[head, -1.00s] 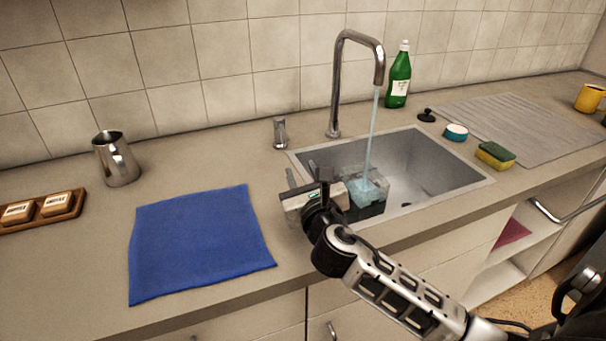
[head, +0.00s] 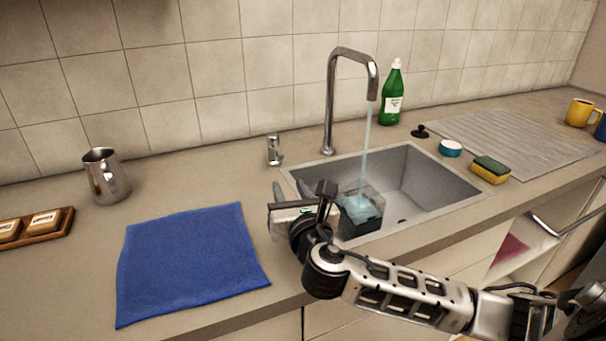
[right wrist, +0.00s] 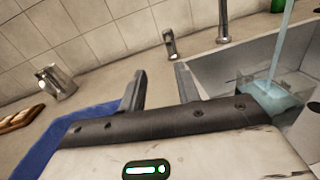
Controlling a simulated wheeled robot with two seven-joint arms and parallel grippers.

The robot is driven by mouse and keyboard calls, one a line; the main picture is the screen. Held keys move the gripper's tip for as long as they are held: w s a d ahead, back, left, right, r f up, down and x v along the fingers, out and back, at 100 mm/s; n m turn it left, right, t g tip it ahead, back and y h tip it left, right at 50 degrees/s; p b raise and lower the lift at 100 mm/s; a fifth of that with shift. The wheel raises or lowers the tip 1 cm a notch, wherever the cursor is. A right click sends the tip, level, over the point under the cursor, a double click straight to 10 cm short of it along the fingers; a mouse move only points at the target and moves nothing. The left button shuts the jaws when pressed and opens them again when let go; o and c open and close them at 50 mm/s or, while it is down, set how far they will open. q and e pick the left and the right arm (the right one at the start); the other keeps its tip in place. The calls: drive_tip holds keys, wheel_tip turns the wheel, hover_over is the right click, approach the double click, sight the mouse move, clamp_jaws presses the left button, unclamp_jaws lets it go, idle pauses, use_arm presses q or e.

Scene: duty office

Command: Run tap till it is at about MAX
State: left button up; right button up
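The tall chrome tap (head: 331,100) stands behind the sink, and water (head: 366,145) runs from its spout. The stream falls into a clear tank (head: 372,222) with a dark lower part, standing in the left of the sink. Bluish water shows inside it; I cannot read a MAX mark or the exact level. A short chrome tap control (head: 274,150) stands left of the spout. My right gripper (head: 292,196) is open and empty at the sink's left front, short of the control (right wrist: 170,42). My left gripper is out of view.
A blue cloth (head: 190,262) lies left of my right gripper, with a steel jug (head: 106,176) behind it. Right of the sink (head: 445,188) are a sponge (head: 491,170), a round teal-and-white item (head: 451,148), and a ridged mat (head: 510,140). A green bottle (head: 391,95) stands behind.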

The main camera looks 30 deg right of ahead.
sight(283, 159)
drive_tip(key=shift+s+d+f+m+h, duration=0.3)
drive_tip(key=shift+d+m, duration=0.2)
drive_tip(key=shift+m, duration=0.3)
drive_tip(key=shift+w+d, duration=0.1)
drive_tip(key=shift+w, duration=0.15)
drive_tip(key=x, duration=1.5)
drive_tip(key=shift+f, duration=0.1)
drive_tip(key=shift+d, duration=0.1)
clamp_jaws()
